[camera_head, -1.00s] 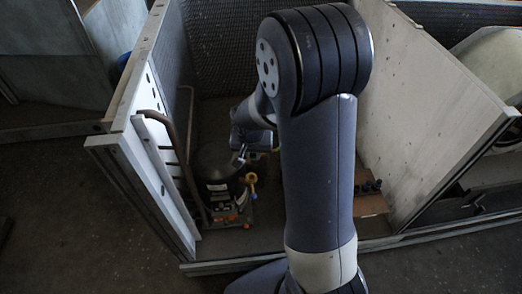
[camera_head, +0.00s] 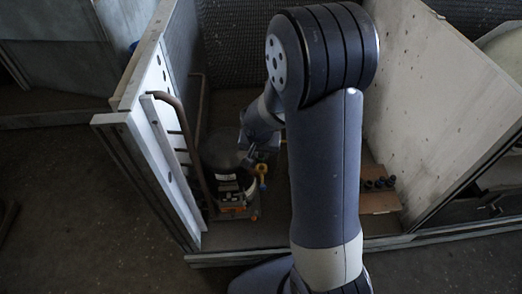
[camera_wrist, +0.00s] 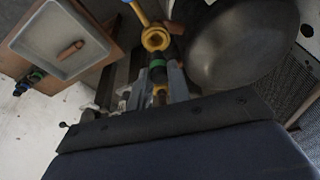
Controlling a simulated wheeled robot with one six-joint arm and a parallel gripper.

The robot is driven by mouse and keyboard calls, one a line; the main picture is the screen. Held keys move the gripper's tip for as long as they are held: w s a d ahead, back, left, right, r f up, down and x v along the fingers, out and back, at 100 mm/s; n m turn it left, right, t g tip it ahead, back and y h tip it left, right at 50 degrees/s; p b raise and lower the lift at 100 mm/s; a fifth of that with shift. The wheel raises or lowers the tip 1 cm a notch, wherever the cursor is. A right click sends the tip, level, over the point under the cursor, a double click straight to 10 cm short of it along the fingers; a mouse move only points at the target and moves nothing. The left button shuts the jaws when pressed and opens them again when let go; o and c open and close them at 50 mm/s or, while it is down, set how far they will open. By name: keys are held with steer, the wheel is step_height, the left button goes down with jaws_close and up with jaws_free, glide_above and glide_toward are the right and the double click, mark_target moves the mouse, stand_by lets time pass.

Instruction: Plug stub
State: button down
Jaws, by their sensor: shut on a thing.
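The yellow ring-shaped stub fitting (camera_wrist: 155,38) is at the top middle of the wrist view; in the head view it (camera_head: 261,169) is beside the black dome-topped vessel (camera_head: 222,155). My gripper (camera_wrist: 158,84) is shut on a black plug with a green band (camera_wrist: 157,66). The plug points at the yellow ring, and its tip is at or very close to the ring's near edge. I cannot tell whether it touches or enters. In the head view my gripper (camera_head: 258,150) is just above the fitting, small and dark, and the plug is not distinguishable.
The black vessel (camera_wrist: 242,42) stands close on the right in the wrist view. A grey tray (camera_wrist: 42,32) holds a copper-coloured piece (camera_wrist: 70,50). Several dark plugs (camera_wrist: 30,82) stand beside it. A brown pipe (camera_head: 182,135) and housing walls (camera_head: 440,100) flank the space.

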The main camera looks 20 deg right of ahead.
mark_target(261, 159)
steer(key=shift+f+b, duration=0.4)
steer(key=shift+f, duration=0.45)
steer(key=shift+f+b, duration=1.05)
steer(key=shift+b, duration=0.4)
stand_by(1.0)
steer(key=shift+f+b, duration=0.35)
steer(key=shift+b, duration=0.05)
steer(key=shift+f, duration=0.1)
stand_by(0.4)
stand_by(0.5)
steer(key=c, duration=0.8)
jaws_free()
steer(key=shift+o, duration=0.2)
